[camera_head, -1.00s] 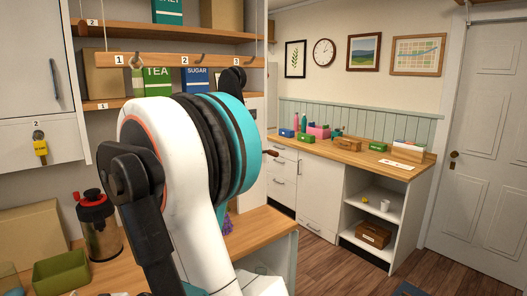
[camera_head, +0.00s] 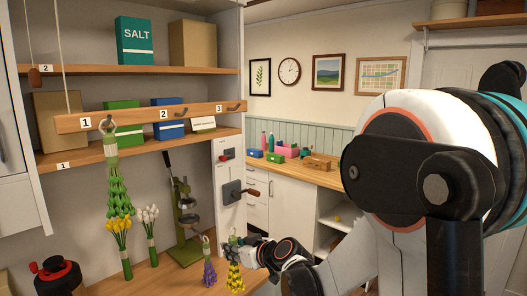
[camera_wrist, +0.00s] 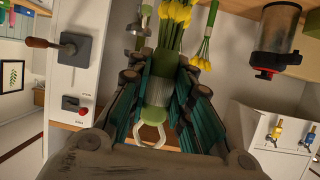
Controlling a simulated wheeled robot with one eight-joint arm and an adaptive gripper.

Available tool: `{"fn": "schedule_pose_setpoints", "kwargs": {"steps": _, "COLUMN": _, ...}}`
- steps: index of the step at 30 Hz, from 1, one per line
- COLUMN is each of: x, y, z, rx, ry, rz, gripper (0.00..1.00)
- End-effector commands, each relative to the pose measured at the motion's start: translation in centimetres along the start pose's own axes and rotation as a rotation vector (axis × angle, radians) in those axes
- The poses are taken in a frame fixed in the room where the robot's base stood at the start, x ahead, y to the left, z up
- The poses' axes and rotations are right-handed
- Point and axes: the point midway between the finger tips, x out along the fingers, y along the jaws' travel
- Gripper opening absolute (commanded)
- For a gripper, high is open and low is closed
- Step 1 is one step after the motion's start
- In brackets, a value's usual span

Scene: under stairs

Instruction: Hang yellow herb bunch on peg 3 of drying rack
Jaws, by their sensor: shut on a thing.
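The yellow herb bunch (camera_head: 234,276) hangs flowers down from my gripper (camera_head: 242,250), low over the counter in the head view. In the wrist view my gripper (camera_wrist: 158,100) is shut around its pale-banded green stems (camera_wrist: 160,85). A light hanging ring (camera_wrist: 150,136) sticks out past the fingers. The drying rack (camera_head: 140,118) is a wooden rail with pegs numbered 1 to 3. Peg 3 (camera_head: 236,106) at its right end is bare, above my gripper. Peg 2 (camera_head: 182,112) is bare too. A green bunch (camera_head: 117,190) hangs from peg 1.
A purple bunch (camera_head: 209,272) is just left of the yellow one. Yellow tulips (camera_head: 118,232), white flowers (camera_head: 150,237) and a green press (camera_head: 184,220) stand on the counter. A cabinet side with a protruding crank handle (camera_head: 248,192) is close behind my gripper.

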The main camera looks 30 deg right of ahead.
Motion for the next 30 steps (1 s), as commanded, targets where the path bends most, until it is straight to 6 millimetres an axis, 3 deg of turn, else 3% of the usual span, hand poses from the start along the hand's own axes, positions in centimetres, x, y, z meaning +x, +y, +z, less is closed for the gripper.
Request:
{"fn": "schedule_pose_setpoints", "kwargs": {"steps": 1, "x": -1.2, "y": 0.9, "z": -3.3, "rx": 0.002, "ry": 0.000, "rz": 0.005, "gripper": 0.00}}
{"fn": "schedule_pose_setpoints", "kwargs": {"steps": 8, "x": -4.6, "y": 4.5, "z": -13.2, "rx": 0.008, "ry": 0.000, "rz": 0.019, "gripper": 0.00}}
{"fn": "schedule_pose_setpoints", "kwargs": {"steps": 18, "x": -11.0, "y": 8.8, "z": -27.4, "rx": 0.016, "ry": 0.003, "rz": 0.039, "gripper": 0.00}}
{"fn": "schedule_pose_setpoints", "kwargs": {"steps": 24, "x": -13.6, "y": 10.1, "z": -32.1, "rx": 0.017, "ry": 0.005, "rz": 0.045, "gripper": 0.00}}
{"fn": "schedule_pose_setpoints", "kwargs": {"steps": 30, "x": -14.2, "y": 10.4, "z": -33.2, "rx": 0.018, "ry": 0.005, "rz": 0.046, "gripper": 0.00}}
